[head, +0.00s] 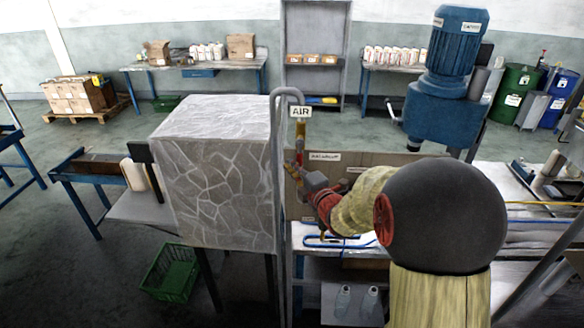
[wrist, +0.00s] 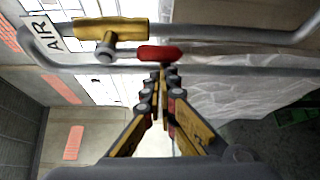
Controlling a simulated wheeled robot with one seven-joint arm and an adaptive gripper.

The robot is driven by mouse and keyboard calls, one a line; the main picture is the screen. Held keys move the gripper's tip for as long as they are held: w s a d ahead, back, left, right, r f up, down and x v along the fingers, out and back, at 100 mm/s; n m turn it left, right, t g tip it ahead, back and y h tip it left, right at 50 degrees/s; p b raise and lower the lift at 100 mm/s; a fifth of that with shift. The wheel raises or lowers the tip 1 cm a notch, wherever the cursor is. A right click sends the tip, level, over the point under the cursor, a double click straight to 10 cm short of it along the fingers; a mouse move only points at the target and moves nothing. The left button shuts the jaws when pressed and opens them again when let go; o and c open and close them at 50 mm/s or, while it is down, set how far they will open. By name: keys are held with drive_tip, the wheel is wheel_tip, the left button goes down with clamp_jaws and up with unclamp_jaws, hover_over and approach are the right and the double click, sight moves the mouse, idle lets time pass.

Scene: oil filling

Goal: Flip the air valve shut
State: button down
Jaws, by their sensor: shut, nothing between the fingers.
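The air valve has a yellow body (wrist: 112,30) on a grey pipe, beside a white AIR sign (wrist: 40,33). Its red handle (wrist: 160,53) points along the pipe in the wrist view, roughly parallel to it. In the head view the valve (head: 300,134) shows as a small yellow part just below the AIR sign (head: 300,112). My gripper (wrist: 166,72) is shut and empty, with its fingertips right by the red handle. I cannot tell whether they touch it. In the head view my gripper (head: 308,178) is just below the valve, partly hidden by my arm.
A large grey box-like machine (head: 215,175) stands directly left of the valve pipe. A workbench (head: 330,240) with blue tubing lies below my gripper. A blue motor unit (head: 450,80) stands at the right. A green crate (head: 170,272) is on the floor.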

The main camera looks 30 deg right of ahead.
drive_tip(key=shift+s+d+b, duration=0.15)
drive_tip(key=shift+b, duration=0.15)
drive_tip(key=s+d+r+n+g+h, duration=0.4)
drive_tip(key=d+n+g+h, duration=0.1)
drive_tip(key=n, duration=0.6)
drive_tip(key=shift+d+r+g+h+p, duration=0.3)
drive_tip(key=shift+d+g, duration=0.4)
drive_tip(key=shift+g, duration=0.6)
drive_tip(key=shift+s+f, duration=0.1)
